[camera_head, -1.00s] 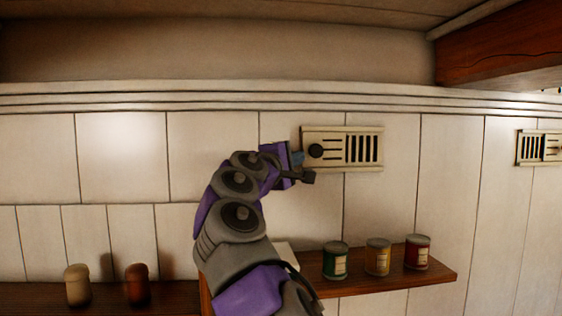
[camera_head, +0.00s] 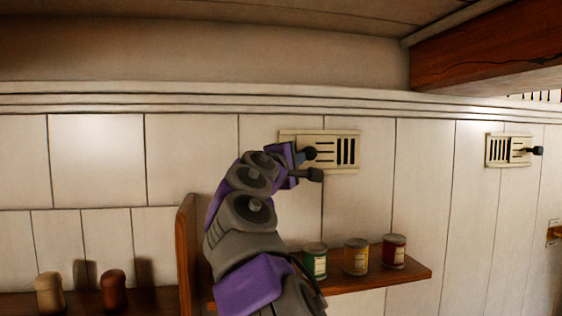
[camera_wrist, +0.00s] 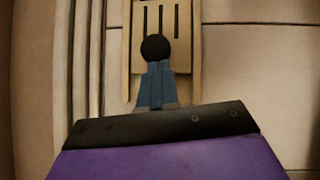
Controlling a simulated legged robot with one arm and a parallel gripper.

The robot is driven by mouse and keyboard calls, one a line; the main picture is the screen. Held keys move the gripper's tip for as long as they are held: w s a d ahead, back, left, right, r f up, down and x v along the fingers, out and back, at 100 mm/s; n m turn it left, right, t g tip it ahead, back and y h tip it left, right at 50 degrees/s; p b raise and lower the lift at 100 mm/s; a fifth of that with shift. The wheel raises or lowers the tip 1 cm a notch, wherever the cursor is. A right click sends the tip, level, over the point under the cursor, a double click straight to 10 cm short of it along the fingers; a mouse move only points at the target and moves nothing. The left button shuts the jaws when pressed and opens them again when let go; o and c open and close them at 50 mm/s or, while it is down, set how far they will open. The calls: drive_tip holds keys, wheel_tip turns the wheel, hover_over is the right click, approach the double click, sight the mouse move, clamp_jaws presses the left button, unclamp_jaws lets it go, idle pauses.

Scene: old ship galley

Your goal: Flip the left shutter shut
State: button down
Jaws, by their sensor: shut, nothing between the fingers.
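The left shutter (camera_head: 349,165) is a cream vent on the white panelled wall. A sliding plate with a round black knob (camera_head: 309,153) covers its left and middle part, and a few dark slots show at its right end. My gripper (camera_head: 302,157) is at the left side of the knob. In the wrist view the blue fingers (camera_wrist: 157,75) are together with nothing between them, and their tips meet or nearly meet the knob (camera_wrist: 156,48). Part of the plate is hidden behind the fingers there.
A second vent (camera_head: 497,151) with a black knob at its right end is further right. A wooden shelf (camera_head: 405,279) below holds green, yellow and red cans. Two small wooden jars (camera_head: 49,294) stand at lower left. A wooden beam (camera_head: 480,62) hangs at upper right.

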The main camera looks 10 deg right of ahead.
approach(323, 158)
drive_tip(key=w+d+r, duration=0.1)
drive_tip(key=d+r, duration=0.1)
drive_tip(key=d, duration=0.2)
drive_tip(key=shift+w+f+p, duration=0.1)
drive_tip(key=shift+p, duration=0.2)
drive_tip(key=shift+a, duration=0.1)
drive_tip(key=w+a+b+v, duration=0.1)
drive_tip(key=a+b+v, duration=0.1)
drive_tip(key=v, duration=1)
drive_tip(key=shift+f+b, duration=0.2)
drive_tip(key=shift+b, duration=0.1)
